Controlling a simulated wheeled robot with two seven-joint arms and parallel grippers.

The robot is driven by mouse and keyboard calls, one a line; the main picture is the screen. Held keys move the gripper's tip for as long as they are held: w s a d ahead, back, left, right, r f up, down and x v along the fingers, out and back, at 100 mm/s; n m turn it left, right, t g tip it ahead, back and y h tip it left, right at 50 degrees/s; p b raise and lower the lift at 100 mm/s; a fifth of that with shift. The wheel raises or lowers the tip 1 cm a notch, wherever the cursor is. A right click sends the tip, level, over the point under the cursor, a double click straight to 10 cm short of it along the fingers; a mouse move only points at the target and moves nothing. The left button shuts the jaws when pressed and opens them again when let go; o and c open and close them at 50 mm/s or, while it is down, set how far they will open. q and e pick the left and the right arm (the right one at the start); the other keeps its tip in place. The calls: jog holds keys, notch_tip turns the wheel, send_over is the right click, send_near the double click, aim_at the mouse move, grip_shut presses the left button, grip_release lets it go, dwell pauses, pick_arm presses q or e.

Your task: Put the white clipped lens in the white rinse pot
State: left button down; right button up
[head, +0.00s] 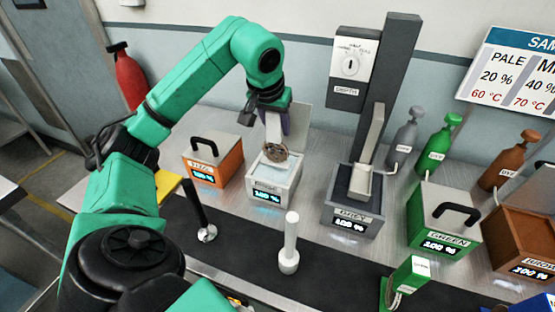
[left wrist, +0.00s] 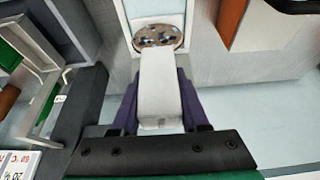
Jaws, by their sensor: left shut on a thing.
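My left gripper (head: 272,118) is shut on the white clip of the white clipped lens (head: 275,152) above the white rinse pot (head: 262,194). The lens is a round disc in a metallic ring, hanging below the fingers at the pot's open top. Whether it is inside the mouth or just above it, I cannot tell. In the left wrist view, the purple fingers (left wrist: 160,108) flank the white clip, with the lens (left wrist: 158,36) at its far end over the pale pot opening. The pot's lid (head: 302,117) stands open behind. My right gripper is not in view.
An orange pot (head: 228,166) stands close on the left. An open grey pot (head: 352,211) with a tall dark post is on the right, then green (head: 435,215) and brown pots.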

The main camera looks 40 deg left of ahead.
aim_at(273, 137)
pick_arm(q)
jog(key=x, duration=0.3)
jog(key=s+x, duration=0.1)
jog(key=x, duration=0.1)
jog(key=shift+d+f, duration=0.1)
jog(key=shift+f, duration=0.45)
jog(key=f, duration=0.3)
jog(key=shift+s+d+f+b, duration=0.15)
jog(key=shift+s+f+b, duration=0.1)
jog(key=shift+b, duration=0.1)
jog(key=shift+w+f, duration=0.1)
jog(key=shift+w, duration=0.05)
jog(key=shift+f, duration=0.2)
jog(key=shift+c, duration=2.1)
grip_release()
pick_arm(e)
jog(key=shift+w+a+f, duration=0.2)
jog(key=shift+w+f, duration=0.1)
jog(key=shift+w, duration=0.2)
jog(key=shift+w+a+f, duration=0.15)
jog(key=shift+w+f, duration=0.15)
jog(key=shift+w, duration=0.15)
pick_arm(q)
jog(key=shift+r, duration=0.15)
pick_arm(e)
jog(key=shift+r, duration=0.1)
